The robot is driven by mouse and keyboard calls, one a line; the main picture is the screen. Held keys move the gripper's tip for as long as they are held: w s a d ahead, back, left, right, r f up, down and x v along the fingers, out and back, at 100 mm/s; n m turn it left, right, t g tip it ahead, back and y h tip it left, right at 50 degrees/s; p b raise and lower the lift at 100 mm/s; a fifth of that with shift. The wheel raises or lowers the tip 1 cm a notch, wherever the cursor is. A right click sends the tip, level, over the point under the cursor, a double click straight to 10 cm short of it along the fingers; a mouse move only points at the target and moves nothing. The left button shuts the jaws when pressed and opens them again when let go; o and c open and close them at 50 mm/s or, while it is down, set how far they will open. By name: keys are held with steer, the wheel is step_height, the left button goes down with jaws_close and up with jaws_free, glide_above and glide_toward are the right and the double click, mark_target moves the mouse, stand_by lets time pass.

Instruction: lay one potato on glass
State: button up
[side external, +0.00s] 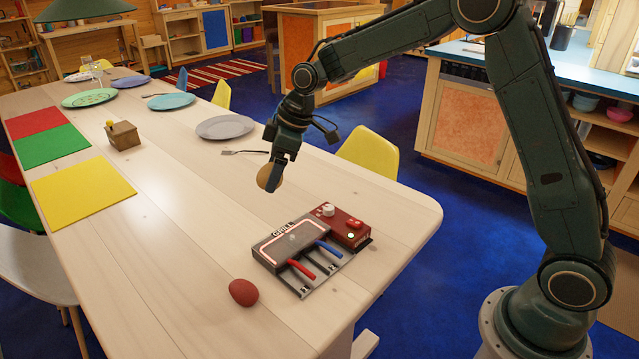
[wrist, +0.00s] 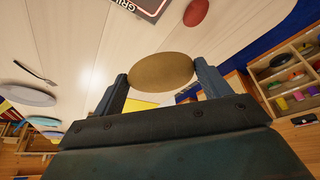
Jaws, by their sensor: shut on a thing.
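My gripper (side external: 272,181) is shut on a tan, oval potato (side external: 264,177) and holds it above the table, behind the grill. In the wrist view the potato (wrist: 160,73) sits between the two fingertips. A reddish potato-like thing (side external: 243,292) lies on the table left of the grill's front; it also shows in the wrist view (wrist: 195,12). The grill (side external: 277,245) has a dark top panel with a white outline, a red control box, and a red and a blue handle. A clear glass-like shape (side external: 95,70) stands at the table's far end, too small to make out.
A grey plate (side external: 224,127) and a fork (side external: 245,152) lie behind my gripper. A small wooden box (side external: 123,136), red, green and yellow mats (side external: 82,187) and more plates are farther left.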

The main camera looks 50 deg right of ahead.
steer(key=shift+w+d+r+m, duration=0.25)
steer(key=shift+w+d+m, duration=0.15)
steer(key=shift+d, duration=0.2)
glide_above(278, 244)
steer(key=f, duration=1)
steer(key=s+d+f, duration=0.1)
steer(key=f, duration=0.4)
steer(key=shift+f, duration=0.4)
steer(key=shift+f, duration=0.1)
steer(key=shift+f, duration=2.05)
steer(key=shift+f, duration=0.1)
steer(key=o, duration=1)
steer(key=shift+v, duration=6.1)
